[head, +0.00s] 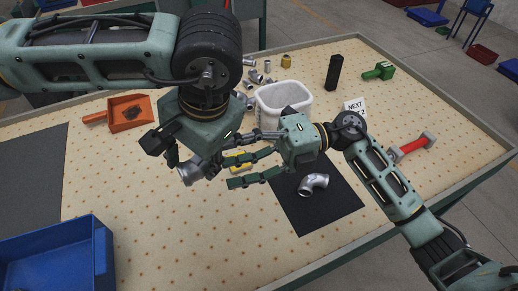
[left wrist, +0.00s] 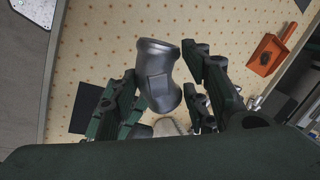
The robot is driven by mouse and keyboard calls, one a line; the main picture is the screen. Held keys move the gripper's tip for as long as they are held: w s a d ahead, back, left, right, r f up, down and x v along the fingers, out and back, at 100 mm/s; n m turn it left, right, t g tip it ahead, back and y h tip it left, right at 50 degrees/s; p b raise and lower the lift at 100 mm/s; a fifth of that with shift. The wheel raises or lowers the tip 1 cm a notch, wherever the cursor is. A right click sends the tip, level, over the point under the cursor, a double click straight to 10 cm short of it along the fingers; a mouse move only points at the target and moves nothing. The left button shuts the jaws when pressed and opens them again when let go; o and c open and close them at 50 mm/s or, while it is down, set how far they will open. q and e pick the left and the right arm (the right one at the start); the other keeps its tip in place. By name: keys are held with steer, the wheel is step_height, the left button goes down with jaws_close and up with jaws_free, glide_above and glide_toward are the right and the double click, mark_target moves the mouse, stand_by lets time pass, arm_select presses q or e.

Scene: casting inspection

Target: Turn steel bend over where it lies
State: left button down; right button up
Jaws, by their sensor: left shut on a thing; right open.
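One grey steel bend (head: 190,173) is in my left gripper (head: 191,166), above the table left of the dark mat. In the left wrist view this bend (left wrist: 157,72) sits between the two fingers of my left gripper (left wrist: 160,68), its rounded body toward the camera. Another steel bend (head: 314,185) lies on the dark mat (head: 322,215), curved, with an open end at lower left. My right gripper (head: 229,173) is open and empty, its fingers pointing left toward the left gripper. The right gripper partly hides a yellow thing on the table.
A white bin (head: 285,97) stands behind the right gripper with several small metal fittings beside it. An orange tray (head: 130,113) is at left, a blue bin (head: 58,255) at front left. A black block (head: 333,72), a green tool (head: 378,71) and a red-handled tool (head: 411,147) are at right. The front middle is clear.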

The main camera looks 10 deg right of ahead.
steer(key=shift+s+a, duration=0.2)
steer(key=shift+a, duration=1.15)
steer(key=shift+s+a, duration=0.2)
steer(key=shift+a, duration=1.1)
steer(key=shift+c, duration=0.3)
arm_select(q)
steer(key=shift+r, duration=0.1)
arm_select(e)
steer(key=shift+f, duration=0.15)
jaws_close()
arm_select(q)
steer(key=c, duration=1.3)
jaws_free()
steer(key=shift+c, duration=0.2)
steer(key=o, duration=0.4)
arm_select(e)
steer(key=shift+r, duration=0.2)
arm_select(q)
steer(key=shift+o, duration=0.2)
